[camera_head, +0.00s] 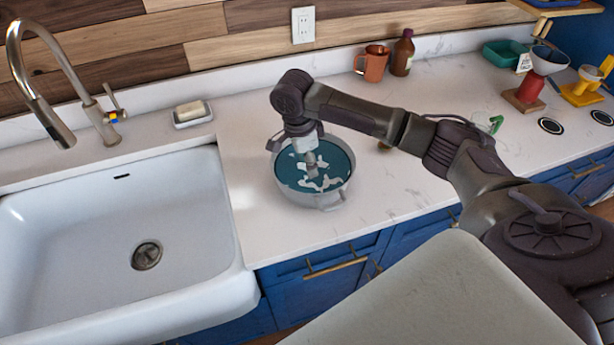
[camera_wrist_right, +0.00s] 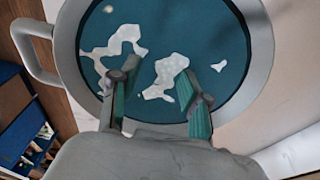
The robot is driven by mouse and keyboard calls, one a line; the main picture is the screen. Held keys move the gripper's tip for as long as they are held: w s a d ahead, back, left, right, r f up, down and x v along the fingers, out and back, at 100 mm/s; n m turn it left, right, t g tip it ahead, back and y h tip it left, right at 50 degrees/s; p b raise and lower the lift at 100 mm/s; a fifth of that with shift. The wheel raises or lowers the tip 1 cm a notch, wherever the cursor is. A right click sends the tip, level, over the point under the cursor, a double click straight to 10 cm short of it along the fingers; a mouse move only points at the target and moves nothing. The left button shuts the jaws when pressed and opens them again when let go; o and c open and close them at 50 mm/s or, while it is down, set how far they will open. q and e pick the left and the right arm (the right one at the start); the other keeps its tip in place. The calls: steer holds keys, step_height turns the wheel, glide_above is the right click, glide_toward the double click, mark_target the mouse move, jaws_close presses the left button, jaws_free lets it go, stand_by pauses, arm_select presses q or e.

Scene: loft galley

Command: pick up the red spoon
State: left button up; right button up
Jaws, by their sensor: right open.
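I cannot make out a red spoon in either view. My right gripper (camera_head: 312,172) points down over a grey two-handled pot (camera_head: 338,196) on the white counter. The pot has a teal inside with white patches. In the wrist view the two fingers of my right gripper (camera_wrist_right: 160,90) are apart with nothing between them, in front of the pot's teal inside; the pot's grey rim (camera_wrist_right: 261,50) curves around. I cannot tell how far the fingertips are from the pot's bottom. My left gripper is not in view.
A white sink (camera_head: 70,240) with a tap lies left of the pot, and a soap dish (camera_head: 193,118) stands behind. An orange mug (camera_head: 373,66) and a brown bottle (camera_head: 402,56) stand near the wall. Several items crowd the counter's far right. My arm crosses the counter right of the pot.

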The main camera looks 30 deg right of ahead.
steer(key=f, duration=0.1)
steer(key=f+p, duration=0.1)
steer(key=shift+w+d+f, duration=0.15)
steer(key=shift+d+f, duration=0.15)
steer(key=shift+d, duration=0.05)
step_height(320, 180, down, 2)
steer(key=shift+d+f+p, duration=0.1)
steer(key=shift+d+p, duration=0.05)
steer(key=shift+p, duration=0.2)
steer(key=shift+f, duration=0.25)
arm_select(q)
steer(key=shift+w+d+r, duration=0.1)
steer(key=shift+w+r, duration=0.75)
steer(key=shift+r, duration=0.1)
arm_select(e)
jaws_close()
